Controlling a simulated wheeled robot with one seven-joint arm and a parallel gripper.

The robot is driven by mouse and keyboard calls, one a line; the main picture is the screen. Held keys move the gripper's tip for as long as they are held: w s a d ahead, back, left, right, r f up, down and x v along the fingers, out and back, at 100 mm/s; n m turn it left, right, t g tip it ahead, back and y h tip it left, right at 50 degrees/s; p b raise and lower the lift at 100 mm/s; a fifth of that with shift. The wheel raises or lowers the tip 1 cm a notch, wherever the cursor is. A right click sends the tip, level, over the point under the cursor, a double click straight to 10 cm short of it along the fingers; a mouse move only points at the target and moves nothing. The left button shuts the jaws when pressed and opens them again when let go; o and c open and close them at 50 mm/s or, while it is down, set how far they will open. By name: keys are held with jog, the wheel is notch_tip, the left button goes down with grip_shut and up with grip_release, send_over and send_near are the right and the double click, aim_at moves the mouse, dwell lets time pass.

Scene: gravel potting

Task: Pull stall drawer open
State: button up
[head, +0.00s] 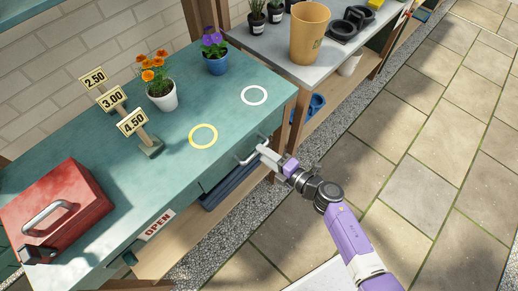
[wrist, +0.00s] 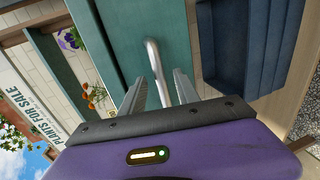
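The teal stall table (head: 110,165) has a drawer (head: 222,170) under its front edge, and its front looks flush with the table, so the drawer appears shut. A pale bar handle (head: 246,157) is on the drawer front. My gripper (head: 262,149) is at the handle's right part, coming from the front. In the wrist view, the handle (wrist: 153,52) runs in between my two grey fingers (wrist: 160,88). Gaps show between the fingers and the bar, so my gripper looks open around the handle. The exact contact is hard to see.
A dark blue crate (head: 231,186) sits on the shelf below the drawer. On the tabletop are a red toolbox (head: 65,215), price signs (head: 112,99), two potted flowers (head: 161,94) and two rings (head: 203,136). A grey bench (head: 270,50) adjoins. Paving in front is clear.

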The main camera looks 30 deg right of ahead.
jog(key=shift+x, duration=1.6)
grip_shut()
